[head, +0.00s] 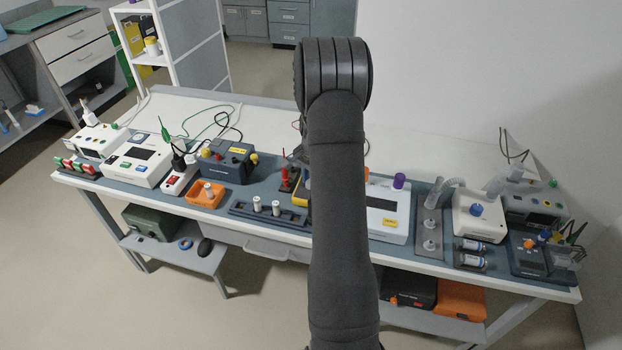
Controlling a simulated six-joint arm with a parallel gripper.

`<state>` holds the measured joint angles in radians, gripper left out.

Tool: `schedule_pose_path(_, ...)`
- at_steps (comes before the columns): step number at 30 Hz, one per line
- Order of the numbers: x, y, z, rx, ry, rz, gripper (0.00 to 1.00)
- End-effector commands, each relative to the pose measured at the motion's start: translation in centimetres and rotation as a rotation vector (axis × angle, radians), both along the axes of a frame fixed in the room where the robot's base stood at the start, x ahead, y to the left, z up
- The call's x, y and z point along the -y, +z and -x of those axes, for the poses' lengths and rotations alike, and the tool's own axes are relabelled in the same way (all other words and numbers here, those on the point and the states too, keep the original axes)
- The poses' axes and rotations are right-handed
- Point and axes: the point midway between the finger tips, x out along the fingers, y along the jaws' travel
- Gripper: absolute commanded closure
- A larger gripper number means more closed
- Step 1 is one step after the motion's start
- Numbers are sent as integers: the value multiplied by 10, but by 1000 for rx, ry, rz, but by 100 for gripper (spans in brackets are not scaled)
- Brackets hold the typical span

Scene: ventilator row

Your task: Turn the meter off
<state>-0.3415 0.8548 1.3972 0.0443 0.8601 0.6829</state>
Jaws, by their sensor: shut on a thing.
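A yellow-edged dark device (300,190), which looks like the meter, sits mid-bench. My arm covers most of it, so its dial or switch and its on or off state cannot be seen. My gripper is hidden behind my own arm, which rises up the middle of the picture and bends over toward the bench. I cannot see the fingers or what they touch.
Left of the arm are a red clip stand (287,180), a dark rail with white pegs (268,213), an orange tray (206,196) and a dark blue power unit (225,163). To the right are a white device (388,222) and a ventilator box (478,218). Loose cables lie behind.

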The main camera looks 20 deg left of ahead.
Motion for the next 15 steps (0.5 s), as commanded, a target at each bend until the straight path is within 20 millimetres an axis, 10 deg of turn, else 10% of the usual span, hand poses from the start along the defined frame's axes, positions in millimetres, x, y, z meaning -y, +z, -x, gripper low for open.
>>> schedule_pose_path(15, 0, 0, -1, 1, 232, -1, 95)
